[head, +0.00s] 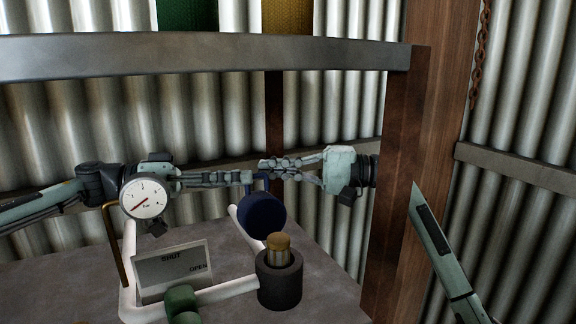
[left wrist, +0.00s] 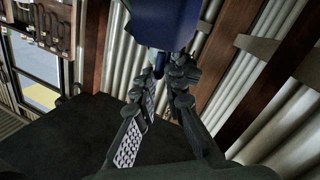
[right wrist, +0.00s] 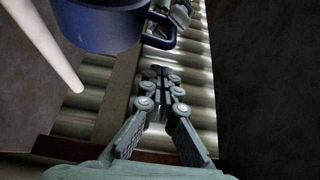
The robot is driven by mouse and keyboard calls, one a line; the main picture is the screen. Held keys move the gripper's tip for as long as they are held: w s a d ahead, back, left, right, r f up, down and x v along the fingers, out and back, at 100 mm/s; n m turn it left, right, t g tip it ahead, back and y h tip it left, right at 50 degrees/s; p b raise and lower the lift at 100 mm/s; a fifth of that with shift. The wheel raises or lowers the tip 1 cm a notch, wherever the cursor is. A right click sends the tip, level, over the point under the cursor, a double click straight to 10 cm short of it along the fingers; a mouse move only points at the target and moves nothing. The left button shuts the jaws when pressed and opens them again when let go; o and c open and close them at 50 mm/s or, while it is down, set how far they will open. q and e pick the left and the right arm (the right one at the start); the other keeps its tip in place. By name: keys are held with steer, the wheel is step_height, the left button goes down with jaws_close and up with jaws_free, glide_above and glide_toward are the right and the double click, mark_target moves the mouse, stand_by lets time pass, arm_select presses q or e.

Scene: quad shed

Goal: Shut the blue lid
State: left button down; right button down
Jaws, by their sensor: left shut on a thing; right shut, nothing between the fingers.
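The blue lid (head: 264,212) is a dark blue round cap with a loop handle on its upper side. It appears beside the end of a white pipe; I cannot tell how the two meet. My left gripper (head: 251,177) is shut on the lid's handle. The lid (left wrist: 165,22) fills the top of the left wrist view, with a blue part between the left fingertips (left wrist: 168,68). My right gripper (head: 270,167) is shut and empty, its tips just above the handle. In the right wrist view, the lid (right wrist: 98,25) hangs beyond the right fingertips (right wrist: 160,72), to their left.
A white pipe (head: 213,292) runs along the grey bench (head: 60,265). A gauge (head: 143,197), a SHUT/OPEN plate (head: 172,268), a green fitting (head: 181,300) and a black collar with a brass top (head: 279,280) stand near. A wooden post (head: 405,180) and a metal shelf edge (head: 200,55) bound the space.

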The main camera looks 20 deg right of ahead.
arm_select(q)
steer(key=shift+s+f, duration=0.1)
steer(key=shift+s, duration=0.05)
arm_select(e)
steer(key=shift+s, duration=1.15)
steer(key=shift+s+r+n, duration=0.15)
steer(key=shift+s+n, duration=0.25)
steer(key=shift+s, duration=0.4)
arm_select(q)
steer(key=c, duration=2)
jaws_free()
steer(key=shift+w+a, duration=0.1)
steer(key=shift+w, duration=0.15)
steer(key=o, duration=0.4)
steer(key=shift+f, duration=0.1)
steer(key=shift+c, duration=0.2)
arm_select(e)
steer(key=shift+s, duration=0.1)
